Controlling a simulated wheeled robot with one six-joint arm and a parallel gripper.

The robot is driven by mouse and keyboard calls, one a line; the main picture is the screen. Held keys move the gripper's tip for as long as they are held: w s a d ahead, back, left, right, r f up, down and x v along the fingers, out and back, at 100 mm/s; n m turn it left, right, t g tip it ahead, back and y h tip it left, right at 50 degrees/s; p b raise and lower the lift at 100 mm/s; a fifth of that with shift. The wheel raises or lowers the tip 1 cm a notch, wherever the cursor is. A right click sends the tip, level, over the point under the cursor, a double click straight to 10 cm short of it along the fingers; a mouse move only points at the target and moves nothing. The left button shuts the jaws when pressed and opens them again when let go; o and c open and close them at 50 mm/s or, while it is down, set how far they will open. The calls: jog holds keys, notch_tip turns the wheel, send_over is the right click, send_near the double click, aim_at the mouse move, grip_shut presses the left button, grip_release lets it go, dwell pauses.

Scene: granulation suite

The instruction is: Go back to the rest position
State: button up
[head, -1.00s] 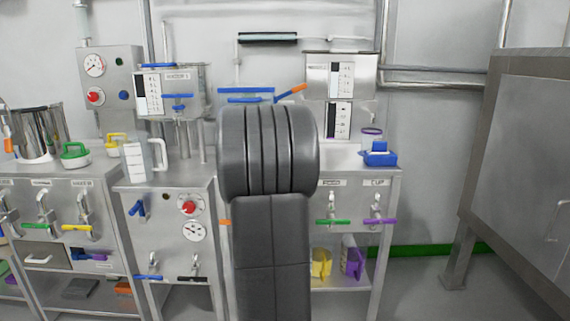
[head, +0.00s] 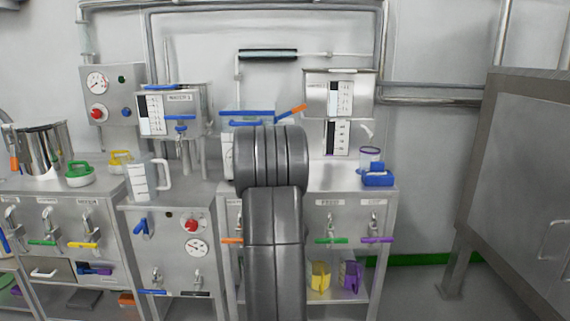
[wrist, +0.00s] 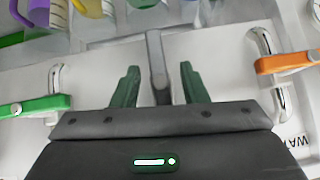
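My gripper (wrist: 160,84) shows in the wrist view with its two green fingers apart. Nothing is clasped between them; a grey post (wrist: 157,50) shows in the gap, apart from the fingers as far as I can tell. In the head view my dark arm stands upright in the middle, in front of the bench, and my gripper is hidden there.
A green-handled valve (wrist: 40,105) and an orange-handled valve (wrist: 285,62) flank my gripper. Steel benches bear a clear jug (head: 146,180), a steel pot (head: 40,150) and a blue holder (head: 377,175). A large steel cabinet (head: 525,160) stands right; floor between is clear.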

jog(key=shift+r+m+y+p, duration=0.3)
jog(key=shift+y+p, duration=0.2)
jog(key=shift+p, duration=2.1)
jog(key=shift+s+p, duration=0.1)
jog(key=shift+p, duration=0.7)
jog(key=shift+d+m+y+p, duration=0.1)
jog(key=shift+m+y+p, duration=0.4)
jog(key=shift+p, duration=0.4)
jog(key=shift+f+m+y+p, duration=0.35)
jog(key=shift+y+p, duration=0.25)
jog(key=shift+y, duration=0.4)
jog(key=shift+r+t, duration=0.1)
jog(key=shift+t, duration=0.2)
jog(key=shift+r, duration=0.1)
